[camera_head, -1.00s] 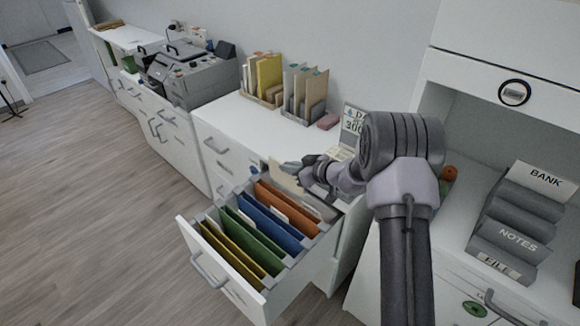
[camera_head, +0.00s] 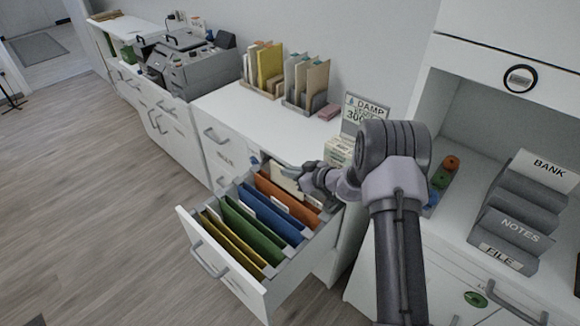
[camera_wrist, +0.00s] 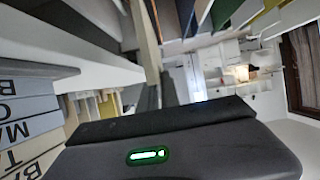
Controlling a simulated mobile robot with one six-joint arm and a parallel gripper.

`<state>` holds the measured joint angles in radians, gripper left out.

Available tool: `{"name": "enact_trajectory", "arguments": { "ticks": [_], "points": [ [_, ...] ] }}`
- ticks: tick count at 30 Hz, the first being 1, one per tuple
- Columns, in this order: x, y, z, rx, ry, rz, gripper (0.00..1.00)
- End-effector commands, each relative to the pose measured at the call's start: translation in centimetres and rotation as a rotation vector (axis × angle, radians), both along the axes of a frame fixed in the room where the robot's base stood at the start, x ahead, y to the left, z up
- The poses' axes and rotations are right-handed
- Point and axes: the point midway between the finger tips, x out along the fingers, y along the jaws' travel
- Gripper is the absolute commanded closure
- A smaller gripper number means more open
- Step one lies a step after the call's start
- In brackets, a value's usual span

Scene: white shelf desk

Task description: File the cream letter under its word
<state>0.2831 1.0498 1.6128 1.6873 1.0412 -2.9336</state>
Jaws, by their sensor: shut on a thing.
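My gripper (camera_head: 298,173) is shut on the cream letter (camera_head: 283,179) at the back end of the open drawer (camera_head: 213,265). The letter stands behind the orange folder (camera_head: 285,203), its lower part hidden by that folder. I cannot tell whether it touches the drawer floor. Blue (camera_head: 268,221), green (camera_head: 247,236) and yellow (camera_head: 230,247) folders hang nearer the drawer front. A stepped grey sorter (camera_head: 508,216) at the right carries the words BANK, NOTES and FILE. In the wrist view a pale upright strip (camera_wrist: 146,45), probably the letter edge-on, rises beyond the gripper.
File racks (camera_head: 305,82) and a pink block (camera_head: 328,112) stand on the white counter (camera_head: 235,108). A sign (camera_head: 364,112) reading DAMP stands above a stack of labelled boxes (camera_head: 338,151) close to my gripper. A grey machine (camera_head: 190,68) sits further left.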

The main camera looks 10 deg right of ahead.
Motion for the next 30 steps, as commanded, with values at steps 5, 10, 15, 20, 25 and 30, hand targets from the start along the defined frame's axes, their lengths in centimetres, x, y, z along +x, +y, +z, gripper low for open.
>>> {"name": "enact_trajectory", "arguments": {
  "ticks": [5, 10, 15, 20, 25, 30],
  "points": [
    [0.0, 0.0, -1.5, 0.001, 0.001, 0.000, 1.00],
    [0.0, 0.0, -2.9, 0.001, 0.001, 0.000, 1.00],
    [0.0, 0.0, -4.4, 0.000, 0.001, 0.000, 1.00],
    [0.0, 0.0, -5.7, 0.002, 0.004, 0.001, 1.00],
    [0.1, 0.0, -6.7, 0.003, 0.006, 0.002, 1.00],
    [0.1, 0.0, -7.1, 0.002, 0.007, 0.003, 1.00]
  ]
}}
